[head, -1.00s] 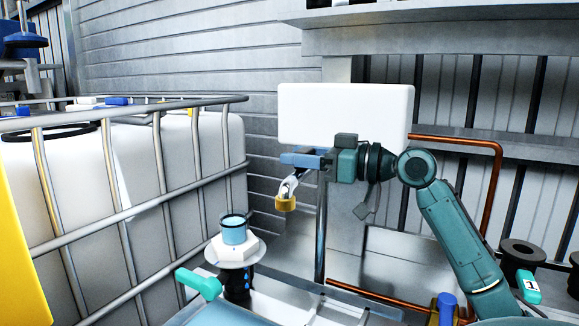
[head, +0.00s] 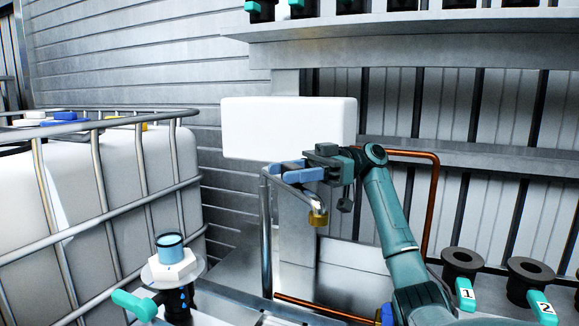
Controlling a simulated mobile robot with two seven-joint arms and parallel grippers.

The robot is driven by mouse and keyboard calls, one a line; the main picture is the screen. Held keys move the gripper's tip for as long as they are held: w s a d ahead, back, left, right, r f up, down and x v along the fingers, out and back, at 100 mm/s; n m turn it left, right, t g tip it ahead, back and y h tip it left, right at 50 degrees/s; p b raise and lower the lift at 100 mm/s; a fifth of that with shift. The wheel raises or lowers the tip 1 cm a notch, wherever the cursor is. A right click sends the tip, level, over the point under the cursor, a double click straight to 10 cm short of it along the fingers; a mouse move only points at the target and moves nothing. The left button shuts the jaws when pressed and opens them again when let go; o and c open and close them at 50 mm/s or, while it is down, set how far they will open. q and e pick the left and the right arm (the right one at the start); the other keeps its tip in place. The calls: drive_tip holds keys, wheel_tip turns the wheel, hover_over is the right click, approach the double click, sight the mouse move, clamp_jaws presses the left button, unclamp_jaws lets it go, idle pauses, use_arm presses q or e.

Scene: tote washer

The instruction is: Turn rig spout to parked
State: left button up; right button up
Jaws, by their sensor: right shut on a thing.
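The rig spout is a shiny metal pipe: an upright post (head: 266,235) at the middle, with an arm near the top ending in a downturned brass nozzle (head: 318,217). The nozzle hangs to the right of the post, away from the blue-rimmed cup fitting (head: 170,246) at lower left. My right gripper (head: 298,172), with blue fingers, is shut on the spout arm near its top, above the nozzle. The fingers hide part of the pipe. My left gripper is out of view.
A white caged tank (head: 95,205) stands at left. A teal valve handle (head: 135,305) sits by the cup fitting. A white panel (head: 288,128) hangs behind the gripper. A copper pipe (head: 432,205) and valves labelled 1 (head: 466,293) and 2 (head: 545,308) are at right.

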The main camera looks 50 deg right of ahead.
drive_tip(key=shift+s+d+f+n+g, duration=0.15)
drive_tip(key=shift+d+n+g, duration=0.25)
drive_tip(key=shift+g, duration=0.2)
drive_tip(key=o, duration=1.4)
wheel_tip(320, 180, up, 10)
drive_tip(key=shift+r, duration=0.1)
drive_tip(key=shift+c, duration=0.5)
